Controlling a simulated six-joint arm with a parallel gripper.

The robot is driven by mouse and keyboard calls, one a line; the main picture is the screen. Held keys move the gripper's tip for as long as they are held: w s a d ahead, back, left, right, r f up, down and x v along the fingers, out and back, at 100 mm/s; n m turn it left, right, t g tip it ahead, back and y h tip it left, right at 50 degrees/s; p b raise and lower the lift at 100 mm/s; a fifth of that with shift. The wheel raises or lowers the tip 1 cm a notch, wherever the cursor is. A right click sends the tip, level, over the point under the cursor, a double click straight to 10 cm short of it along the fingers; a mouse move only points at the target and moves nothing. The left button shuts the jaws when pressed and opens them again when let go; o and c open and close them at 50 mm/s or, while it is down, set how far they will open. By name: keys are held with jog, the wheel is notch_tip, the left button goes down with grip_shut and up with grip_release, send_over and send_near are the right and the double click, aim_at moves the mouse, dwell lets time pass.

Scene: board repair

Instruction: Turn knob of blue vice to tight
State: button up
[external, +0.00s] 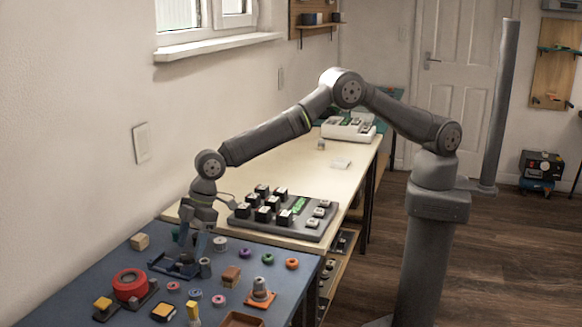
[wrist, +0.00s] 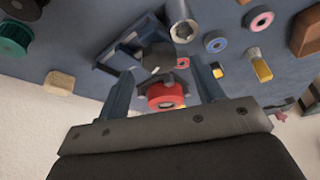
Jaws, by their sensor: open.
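The blue vice (external: 172,265) stands on the blue mat, below my gripper in the external view. In the wrist view its blue body (wrist: 112,56) lies just beyond the left finger. A dark knob-like part with a small white mark (wrist: 156,58) shows beside the vice body, between my fingers; it seems to be the vice's knob. My gripper (wrist: 161,68) is open, pointing down over the vice, with a finger on each side of that part. I cannot tell whether the fingers touch it. In the external view my gripper (external: 192,235) partly hides the vice.
A grey hollow cylinder (external: 205,267) stands close to the vice's right. A red round part (external: 130,284) on a dark base is at front left. A grey keyed board (external: 280,220) lies behind.

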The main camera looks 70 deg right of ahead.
jog(key=shift+x, duration=1)
jog(key=c, duration=1)
jog(key=shift+o, duration=0.2)
